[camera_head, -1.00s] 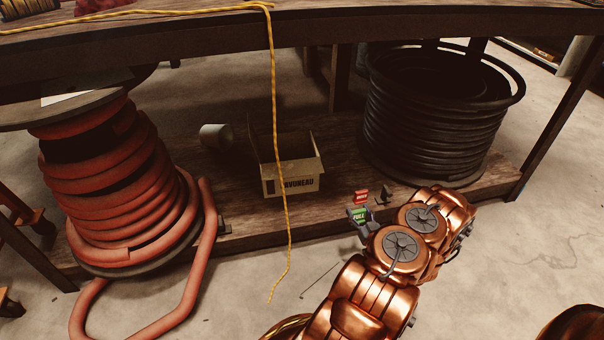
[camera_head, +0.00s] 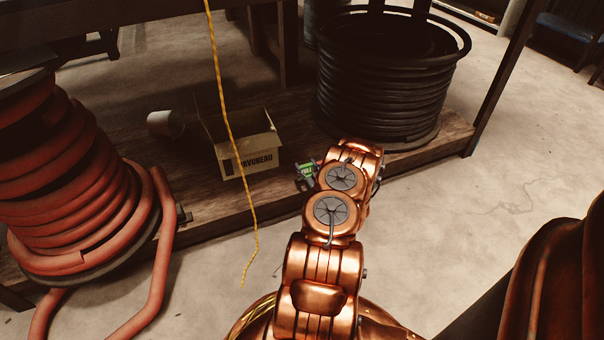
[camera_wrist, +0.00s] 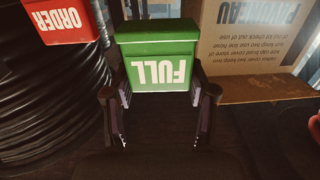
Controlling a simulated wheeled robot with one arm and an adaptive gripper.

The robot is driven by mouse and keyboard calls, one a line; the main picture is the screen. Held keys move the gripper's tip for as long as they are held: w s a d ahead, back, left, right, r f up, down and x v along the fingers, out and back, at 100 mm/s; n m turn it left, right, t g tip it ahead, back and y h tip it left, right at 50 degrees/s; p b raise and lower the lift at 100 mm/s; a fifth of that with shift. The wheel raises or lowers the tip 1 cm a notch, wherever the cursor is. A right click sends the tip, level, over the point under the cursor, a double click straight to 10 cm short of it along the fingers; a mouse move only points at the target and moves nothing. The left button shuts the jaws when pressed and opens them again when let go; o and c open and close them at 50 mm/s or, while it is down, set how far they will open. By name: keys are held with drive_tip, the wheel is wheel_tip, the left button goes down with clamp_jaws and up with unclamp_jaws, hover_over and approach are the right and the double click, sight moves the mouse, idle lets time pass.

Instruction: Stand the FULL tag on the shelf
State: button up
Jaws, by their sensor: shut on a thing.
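The green FULL tag (camera_head: 306,168) is between the fingers of my gripper (camera_head: 304,181), which is shut on it. In the wrist view the FULL tag (camera_wrist: 157,70) fills the gap between the fingertips, with its white lettering upside down in the picture. The low wooden shelf (camera_head: 195,192) runs under the bench, and my gripper is at its front part, right of the cardboard box. I cannot tell whether the tag touches the shelf. A red ORDER tag (camera_wrist: 62,22) shows beside it in the wrist view; my arm seems to hide it in the head view.
An open cardboard box (camera_head: 248,158) stands on the shelf, with a pale cylinder (camera_head: 165,124) lying left of it. A black hose coil (camera_head: 385,90) stands behind my arm. A red hose reel (camera_head: 60,190) is at left. A yellow rope (camera_head: 226,110) hangs in front.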

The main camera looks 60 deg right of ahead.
sight(302, 169)
drive_tip(key=shift+b+x, duration=0.35)
drive_tip(key=shift+x, duration=0.9)
drive_tip(key=f+b, duration=0.1)
drive_tip(key=f, duration=0.1)
drive_tip(key=f+b, duration=0.1)
drive_tip(key=shift+w+a+f, duration=0.1)
drive_tip(key=shift+w+f, duration=0.1)
drive_tip(key=shift+f, duration=0.2)
drive_tip(key=shift+r, duration=0.1)
drive_tip(key=o, duration=0.9)
drive_tip(key=shift+f, duration=0.2)
